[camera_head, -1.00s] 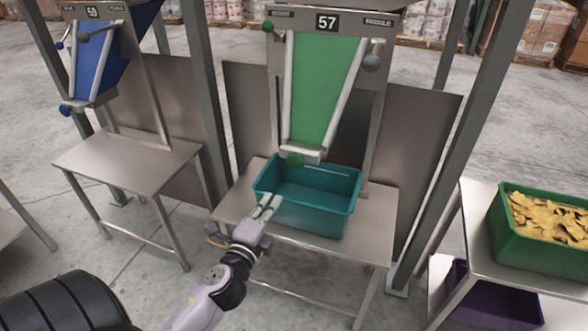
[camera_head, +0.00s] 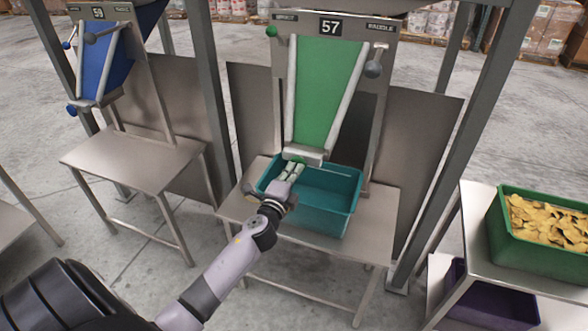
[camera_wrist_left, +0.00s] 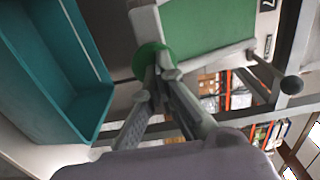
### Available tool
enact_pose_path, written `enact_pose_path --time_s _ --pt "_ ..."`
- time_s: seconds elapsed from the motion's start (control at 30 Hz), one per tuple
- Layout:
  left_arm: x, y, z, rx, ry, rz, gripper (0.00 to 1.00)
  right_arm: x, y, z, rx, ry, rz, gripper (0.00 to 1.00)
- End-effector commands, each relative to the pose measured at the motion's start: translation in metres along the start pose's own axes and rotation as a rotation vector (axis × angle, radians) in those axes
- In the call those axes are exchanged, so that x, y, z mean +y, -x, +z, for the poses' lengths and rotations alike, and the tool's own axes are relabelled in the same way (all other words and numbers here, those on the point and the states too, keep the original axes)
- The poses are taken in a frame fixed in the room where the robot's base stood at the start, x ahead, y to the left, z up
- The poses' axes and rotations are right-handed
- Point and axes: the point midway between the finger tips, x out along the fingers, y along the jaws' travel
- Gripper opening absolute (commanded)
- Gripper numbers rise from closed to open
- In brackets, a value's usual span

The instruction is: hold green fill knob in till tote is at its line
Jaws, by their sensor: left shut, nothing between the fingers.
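The green fill knob (camera_wrist_left: 150,61) shows round at the lower end of the green chute (camera_head: 324,88) in the left wrist view; my gripper hides it in the head view. My left gripper (camera_head: 292,170) is shut and empty, its fingertips at the chute's mouth. In the left wrist view the fingertips (camera_wrist_left: 162,76) overlap the knob; I cannot tell whether they touch it. The teal tote (camera_head: 330,207) stands on the steel table below the chute. Its visible inside looks empty, and I see no fill line. My right gripper is not in view.
Station 57 has a green ball (camera_head: 271,31) and a grey ball (camera_head: 373,69) beside its chute. Steel posts (camera_head: 468,130) flank it. A blue chute (camera_head: 97,70) stands left. A green crate of yellowish pieces (camera_head: 538,258) is at right, with a purple crate (camera_head: 490,300) below.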

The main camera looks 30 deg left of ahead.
Motion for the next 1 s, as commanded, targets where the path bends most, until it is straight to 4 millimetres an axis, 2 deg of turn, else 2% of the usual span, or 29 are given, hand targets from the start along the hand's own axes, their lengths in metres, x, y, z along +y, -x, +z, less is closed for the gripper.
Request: enact_pose_path --time_s 0.37,0.63,1.0 --pt "0.000 -0.003 0.000 0.001 0.000 -0.001 0.00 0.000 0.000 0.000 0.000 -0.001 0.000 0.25" --pt "0.000 -0.035 0.000 0.000 -0.001 -0.003 0.00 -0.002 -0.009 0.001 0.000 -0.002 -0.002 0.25" --pt "-0.002 -0.039 0.001 0.000 -0.001 -0.004 0.00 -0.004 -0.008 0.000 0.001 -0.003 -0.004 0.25"
